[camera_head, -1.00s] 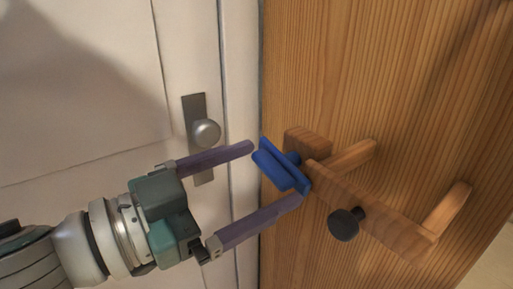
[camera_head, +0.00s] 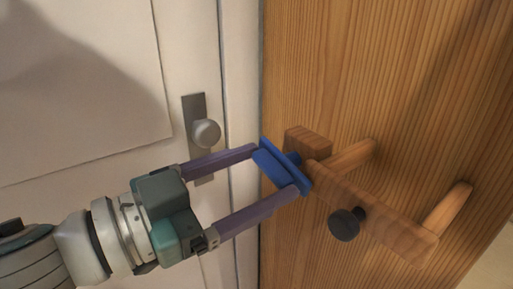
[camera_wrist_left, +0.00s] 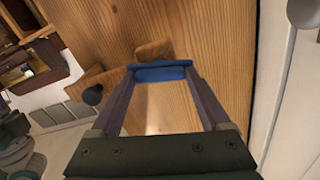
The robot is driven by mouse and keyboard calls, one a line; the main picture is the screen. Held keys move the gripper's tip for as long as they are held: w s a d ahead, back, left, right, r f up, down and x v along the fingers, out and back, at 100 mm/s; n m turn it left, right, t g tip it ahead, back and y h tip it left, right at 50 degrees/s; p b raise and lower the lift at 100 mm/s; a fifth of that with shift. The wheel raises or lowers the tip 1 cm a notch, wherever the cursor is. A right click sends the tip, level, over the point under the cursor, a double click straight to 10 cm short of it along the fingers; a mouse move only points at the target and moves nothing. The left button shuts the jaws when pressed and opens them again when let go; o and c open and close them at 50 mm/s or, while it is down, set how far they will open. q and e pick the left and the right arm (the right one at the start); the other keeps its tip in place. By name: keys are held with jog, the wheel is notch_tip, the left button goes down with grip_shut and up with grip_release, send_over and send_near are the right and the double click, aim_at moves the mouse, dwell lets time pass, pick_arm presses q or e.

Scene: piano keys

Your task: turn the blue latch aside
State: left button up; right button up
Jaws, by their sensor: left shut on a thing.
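The blue latch (camera_head: 280,168) is mounted on the wooden panel, at the left end of a wooden bar, and lies tilted, running from upper left to lower right in the head view. My left gripper (camera_head: 276,168) comes in from the left with its two purple fingers at the two ends of the latch, and it is shut on the latch. In the left wrist view the blue latch (camera_wrist_left: 160,73) spans between the fingertips. My right gripper does not show in either view.
The wooden bar (camera_head: 385,220) has a dark round knob (camera_head: 345,224) and pegs (camera_head: 447,209) beside it. A white door (camera_head: 90,90) with a metal knob (camera_head: 206,133) stands left of the wooden panel (camera_head: 390,70).

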pick_arm(q)
jog(key=shift+m, duration=0.4)
jog(key=m, duration=0.3)
jog(key=m+b, duration=0.1)
jog(key=m, duration=0.2)
jog(key=shift+m, duration=0.4)
jog(key=m, duration=0.3)
jog(key=shift+b, duration=0.4)
jog(key=shift+m+b, duration=0.45)
jog(key=shift+m, duration=1.85)
